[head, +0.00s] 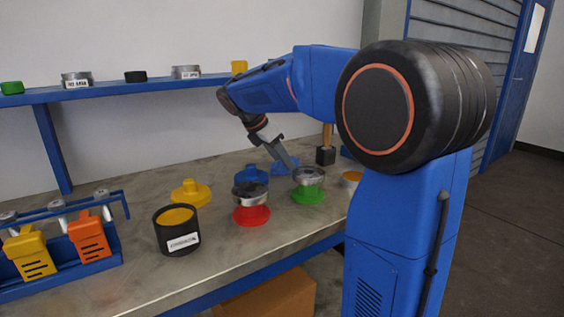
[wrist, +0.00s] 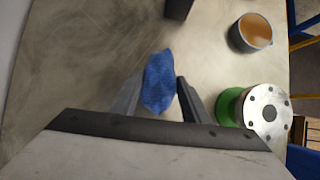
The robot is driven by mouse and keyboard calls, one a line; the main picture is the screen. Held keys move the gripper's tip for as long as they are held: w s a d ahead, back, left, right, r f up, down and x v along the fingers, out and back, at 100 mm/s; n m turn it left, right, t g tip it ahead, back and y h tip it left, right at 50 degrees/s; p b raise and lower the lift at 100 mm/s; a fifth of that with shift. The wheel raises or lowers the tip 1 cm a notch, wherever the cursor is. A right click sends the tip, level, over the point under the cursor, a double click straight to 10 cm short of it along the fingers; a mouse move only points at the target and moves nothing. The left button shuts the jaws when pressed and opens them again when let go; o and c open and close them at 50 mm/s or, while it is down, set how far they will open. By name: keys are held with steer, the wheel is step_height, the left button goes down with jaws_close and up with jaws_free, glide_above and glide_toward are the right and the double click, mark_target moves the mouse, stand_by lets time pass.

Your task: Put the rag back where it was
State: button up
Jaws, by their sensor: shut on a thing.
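The blue rag (wrist: 158,80) is pinched between the two fingers of my gripper (wrist: 158,92) in the wrist view. In the head view the rag (head: 284,165) shows as a blue patch by the tip of my gripper (head: 287,162), low over the workbench behind the vessels. I cannot tell whether the rag touches the bench top.
A green-based flanged vessel (head: 308,187) stands close in front of my gripper, with a red-based one (head: 251,208) to its left. A mallet-like block (head: 325,155) stands behind. A small orange-filled cup (wrist: 250,33) is nearby. Bare bench lies left in the wrist view.

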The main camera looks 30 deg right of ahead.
steer(key=shift+f, duration=0.25)
steer(key=shift+f, duration=0.15)
steer(key=o, duration=0.9)
steer(key=shift+o, duration=0.2)
steer(key=v, duration=1.2)
